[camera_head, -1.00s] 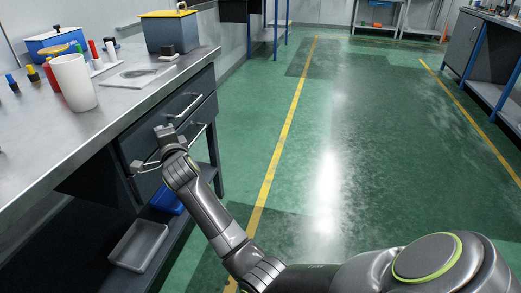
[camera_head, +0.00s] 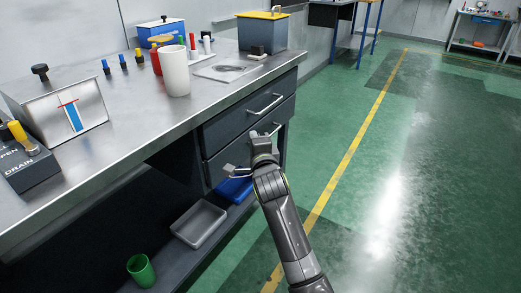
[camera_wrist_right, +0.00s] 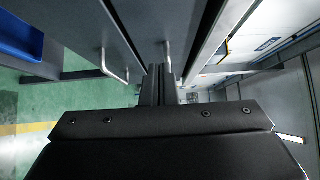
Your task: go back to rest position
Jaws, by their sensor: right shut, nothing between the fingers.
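My right gripper (camera_head: 260,142) is in front of the workbench's drawers, close to the lower drawer (camera_head: 224,161). In the right wrist view its two dark fingers (camera_wrist_right: 157,82) are together with nothing between them. The upper drawer (camera_head: 236,122) looks shut, with a metal handle (camera_head: 265,105). The lower handle is partly hidden by my gripper. I cannot tell whether the gripper touches it. My left gripper is not in view.
The metal workbench (camera_head: 135,125) carries a white cup (camera_head: 175,72), a grey box with a yellow lid (camera_head: 262,34) and a lidded box (camera_head: 55,105). A grey tray (camera_head: 198,224), blue bin (camera_head: 234,190) and green cup (camera_head: 141,270) are below. The green floor (camera_head: 400,150) at right is clear.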

